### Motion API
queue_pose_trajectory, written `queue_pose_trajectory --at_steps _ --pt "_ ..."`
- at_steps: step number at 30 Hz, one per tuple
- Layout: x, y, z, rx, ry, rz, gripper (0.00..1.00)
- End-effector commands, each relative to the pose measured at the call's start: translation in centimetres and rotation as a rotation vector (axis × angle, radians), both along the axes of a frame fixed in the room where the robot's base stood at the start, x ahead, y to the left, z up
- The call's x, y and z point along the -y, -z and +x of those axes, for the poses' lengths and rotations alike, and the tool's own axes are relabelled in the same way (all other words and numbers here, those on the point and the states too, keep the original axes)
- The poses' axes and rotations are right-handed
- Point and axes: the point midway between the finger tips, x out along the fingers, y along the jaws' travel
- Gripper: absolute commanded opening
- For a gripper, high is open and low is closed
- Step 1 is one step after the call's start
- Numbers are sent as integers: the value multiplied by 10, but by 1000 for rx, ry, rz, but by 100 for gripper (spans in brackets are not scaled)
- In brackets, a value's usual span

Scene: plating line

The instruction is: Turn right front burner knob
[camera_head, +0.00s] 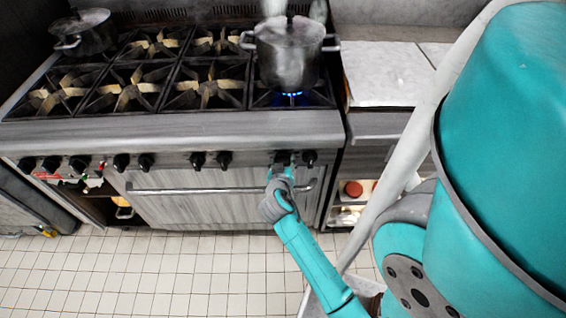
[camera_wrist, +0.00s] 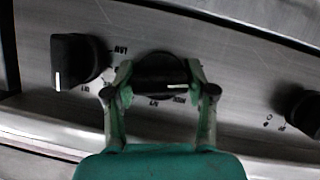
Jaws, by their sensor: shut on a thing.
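The black stove knob (camera_wrist: 165,72) sits between the two fingers of my gripper (camera_wrist: 160,92) in the wrist view. Its white mark lies nearly level, towards the right of that view. In the head view my gripper (camera_head: 281,172) is at the front panel, on the second knob from the right end, and largely hides it. My gripper is shut on this knob. The right front burner under a steel pot (camera_head: 287,62) shows a blue flame (camera_head: 291,94).
The rightmost knob (camera_head: 310,157) is close beside my gripper; several other knobs line the panel to the left. An oven handle (camera_head: 210,190) runs just below. A second pot (camera_head: 84,34) stands at the back left. The tiled floor (camera_head: 170,270) is clear.

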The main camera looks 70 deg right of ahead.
Motion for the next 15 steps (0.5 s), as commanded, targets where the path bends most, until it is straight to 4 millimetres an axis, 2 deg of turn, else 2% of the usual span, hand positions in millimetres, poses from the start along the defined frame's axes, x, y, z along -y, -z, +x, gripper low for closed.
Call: queue_pose_trajectory --at_steps 6,15 --pt "0 1 0 -109 0 -43 20" --pt "0 1 0 -177 0 -71 20"
